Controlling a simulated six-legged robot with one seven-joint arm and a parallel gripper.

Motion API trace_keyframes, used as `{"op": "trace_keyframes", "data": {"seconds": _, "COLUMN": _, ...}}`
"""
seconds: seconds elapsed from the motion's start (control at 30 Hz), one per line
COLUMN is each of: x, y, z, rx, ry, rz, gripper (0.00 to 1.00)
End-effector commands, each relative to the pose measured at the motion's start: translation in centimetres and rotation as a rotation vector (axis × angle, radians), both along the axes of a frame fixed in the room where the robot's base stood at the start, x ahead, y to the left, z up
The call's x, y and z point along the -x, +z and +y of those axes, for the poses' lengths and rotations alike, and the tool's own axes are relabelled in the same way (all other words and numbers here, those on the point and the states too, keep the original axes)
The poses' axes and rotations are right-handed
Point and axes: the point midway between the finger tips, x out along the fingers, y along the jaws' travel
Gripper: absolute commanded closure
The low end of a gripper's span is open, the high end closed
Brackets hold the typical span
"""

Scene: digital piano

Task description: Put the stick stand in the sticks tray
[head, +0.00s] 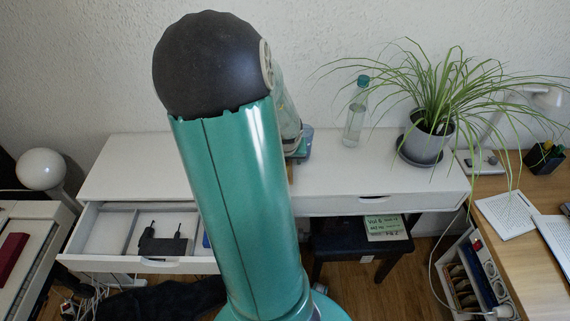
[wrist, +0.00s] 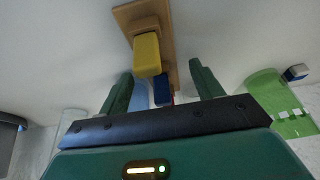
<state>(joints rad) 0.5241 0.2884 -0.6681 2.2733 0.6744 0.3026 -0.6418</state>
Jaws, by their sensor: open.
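In the wrist view, a wooden board with colored blocks, probably the stick stand (wrist: 123,15), lies on the white desktop beyond my gripper. A yellow block (wrist: 147,55) and a blue block (wrist: 162,88) rise from it. My gripper (wrist: 160,70) is open, its green fingers on either side of the near blocks. I cannot tell whether they touch. In the head view my arm hides the gripper and most of the stand. I cannot make out the sticks tray for sure; the open drawer (head: 170,266) at the left has divided compartments.
A black adapter (head: 160,245) lies in the drawer. A clear bottle (head: 355,118) and a potted plant (head: 428,140) stand at the desk's right. The desktop (head: 140,170) is clear at the left.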

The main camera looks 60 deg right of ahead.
Motion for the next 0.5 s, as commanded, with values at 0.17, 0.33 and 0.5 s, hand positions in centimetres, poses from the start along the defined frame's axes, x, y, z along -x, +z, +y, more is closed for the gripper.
{"op": "trace_keyframes", "data": {"seconds": 0.17, "x": -0.05, "y": -0.10, "z": -0.05, "rx": 0.000, "ry": 0.000, "rz": -0.001, "gripper": 0.35}}
{"op": "trace_keyframes", "data": {"seconds": 0.33, "x": -0.04, "y": -0.10, "z": -0.04, "rx": 0.000, "ry": 0.000, "rz": -0.001, "gripper": 0.54}}
{"op": "trace_keyframes", "data": {"seconds": 0.5, "x": -0.04, "y": -0.09, "z": -0.03, "rx": 0.000, "ry": 0.000, "rz": -0.001, "gripper": 0.88}}
